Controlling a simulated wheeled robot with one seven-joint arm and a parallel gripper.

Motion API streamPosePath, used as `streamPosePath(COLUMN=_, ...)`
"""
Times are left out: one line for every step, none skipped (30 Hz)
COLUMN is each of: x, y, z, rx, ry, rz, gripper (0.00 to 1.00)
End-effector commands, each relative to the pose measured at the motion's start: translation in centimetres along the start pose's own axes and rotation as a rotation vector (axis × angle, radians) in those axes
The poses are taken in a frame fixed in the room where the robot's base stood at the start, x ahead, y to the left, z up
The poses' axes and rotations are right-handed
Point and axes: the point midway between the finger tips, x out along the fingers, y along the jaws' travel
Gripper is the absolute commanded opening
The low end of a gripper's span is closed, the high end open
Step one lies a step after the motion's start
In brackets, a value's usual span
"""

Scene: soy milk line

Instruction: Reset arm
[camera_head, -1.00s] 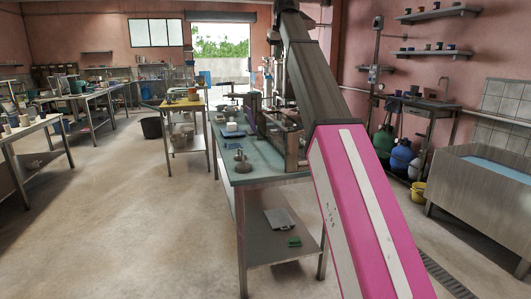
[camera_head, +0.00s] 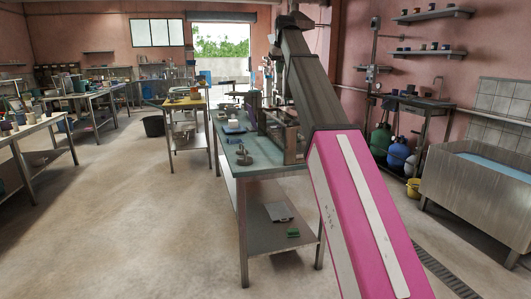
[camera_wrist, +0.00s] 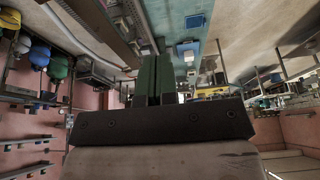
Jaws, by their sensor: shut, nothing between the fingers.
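My arm rises from the lower right of the head view, a pink and white link below a dark grey one. The far end of the arm is up near the top of that view, where I cannot make out the fingers. In the wrist view my gripper (camera_wrist: 154,80) shows as two dark green fingers side by side, shut and empty. The green-topped worktable (camera_head: 262,166) stands beside and behind the arm in the head view. The table top also shows in the wrist view (camera_wrist: 186,22), beyond the fingertips.
A metal-framed machine (camera_head: 280,132) stands on the table's right side. A yellow-topped table (camera_head: 186,103) is farther back. A steel basin (camera_head: 480,190) stands at the right, with blue and green containers (camera_head: 396,155) by the wall. Open floor (camera_head: 130,220) lies to the left.

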Motion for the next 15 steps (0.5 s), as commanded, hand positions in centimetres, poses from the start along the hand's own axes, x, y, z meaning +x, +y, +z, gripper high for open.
streamPosePath(x=1.2, y=0.2, z=0.7, rx=0.004, ry=-0.006, rz=0.001, gripper=0.0)
streamPosePath(x=1.8, y=0.3, z=1.0, rx=0.006, ry=-0.008, rz=0.001, gripper=0.0)
streamPosePath(x=2.8, y=0.4, z=1.4, rx=0.009, ry=-0.012, rz=0.002, gripper=0.0)
streamPosePath(x=3.5, y=0.5, z=1.8, rx=0.011, ry=-0.015, rz=0.002, gripper=0.0)
streamPosePath(x=4.2, y=0.6, z=2.1, rx=0.014, ry=-0.018, rz=0.003, gripper=0.0)
streamPosePath(x=5.4, y=0.8, z=2.7, rx=0.018, ry=-0.023, rz=0.003, gripper=0.0)
streamPosePath(x=6.3, y=0.9, z=3.1, rx=0.021, ry=-0.028, rz=0.004, gripper=0.0)
streamPosePath(x=7.2, y=1.1, z=3.7, rx=0.024, ry=-0.032, rz=0.004, gripper=0.0)
streamPosePath(x=8.7, y=1.3, z=4.5, rx=0.029, ry=-0.038, rz=0.005, gripper=0.0)
streamPosePath(x=9.8, y=1.4, z=5.1, rx=0.033, ry=-0.043, rz=0.006, gripper=0.0)
streamPosePath(x=11.1, y=1.6, z=5.9, rx=0.037, ry=-0.049, rz=0.007, gripper=0.0)
streamPosePath(x=12.9, y=1.9, z=7.0, rx=0.043, ry=-0.059, rz=0.008, gripper=0.0)
streamPosePath(x=14.2, y=2.0, z=7.8, rx=0.048, ry=-0.065, rz=0.009, gripper=0.0)
streamPosePath(x=15.6, y=2.2, z=8.7, rx=0.053, ry=-0.071, rz=0.01, gripper=0.0)
streamPosePath(x=17.3, y=2.4, z=9.9, rx=0.059, ry=-0.08, rz=0.011, gripper=0.0)
